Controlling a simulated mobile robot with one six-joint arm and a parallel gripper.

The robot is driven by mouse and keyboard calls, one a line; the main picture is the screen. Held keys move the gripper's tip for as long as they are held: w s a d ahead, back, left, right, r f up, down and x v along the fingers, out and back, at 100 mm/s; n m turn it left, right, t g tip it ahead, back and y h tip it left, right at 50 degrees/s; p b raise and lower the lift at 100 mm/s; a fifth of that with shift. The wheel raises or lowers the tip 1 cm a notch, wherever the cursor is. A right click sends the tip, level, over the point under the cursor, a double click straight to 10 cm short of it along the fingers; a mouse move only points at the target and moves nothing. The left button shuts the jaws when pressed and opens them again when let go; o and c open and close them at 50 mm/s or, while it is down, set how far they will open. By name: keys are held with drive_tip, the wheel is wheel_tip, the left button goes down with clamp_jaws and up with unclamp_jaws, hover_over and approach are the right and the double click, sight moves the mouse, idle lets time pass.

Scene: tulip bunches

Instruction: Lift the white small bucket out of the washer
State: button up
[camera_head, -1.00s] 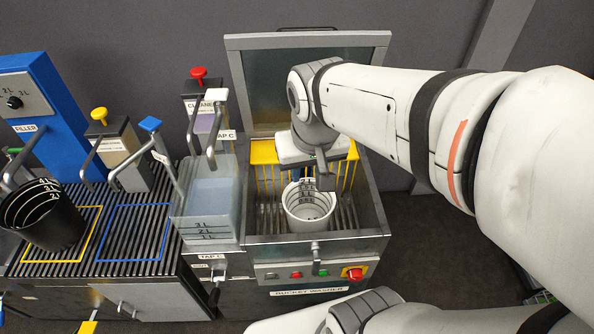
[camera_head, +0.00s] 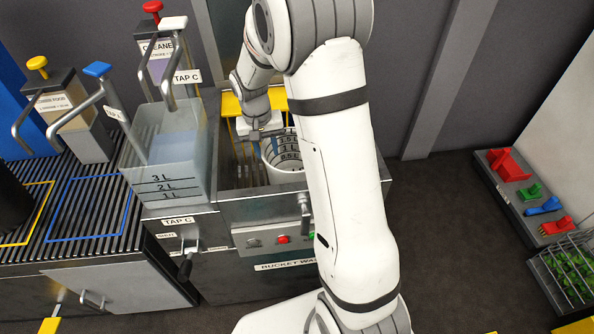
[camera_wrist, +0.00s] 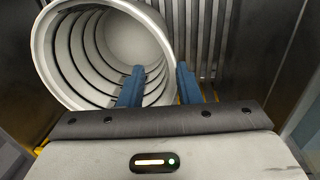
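The white small bucket (camera_head: 283,165) stands upright inside the bucket washer (camera_head: 262,212), with dark level marks inside. My arm hides its right side in the head view. My gripper (camera_head: 262,138) is low in the washer at the bucket's left rim. In the wrist view the bucket (camera_wrist: 75,55) fills the upper left, its mouth facing the camera and empty. My gripper (camera_wrist: 160,85) is open there, with its two blue fingers apart. One finger overlaps the bucket's mouth and the other is outside the rim. I cannot tell whether either touches the wall.
A clear tank (camera_head: 165,165) stands close left of the washer, below the TAP C spout. The slatted counter (camera_head: 105,220) is further left. Washer walls surround the bucket closely. A shelf with coloured items (camera_head: 520,190) is at the right, across open floor (camera_head: 440,240).

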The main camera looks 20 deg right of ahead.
wheel_tip(320, 180, down, 6)
drive_tip(key=shift+f+b, duration=0.15)
drive_tip(key=shift+b, duration=0.2)
clamp_jaws()
idle(0.4)
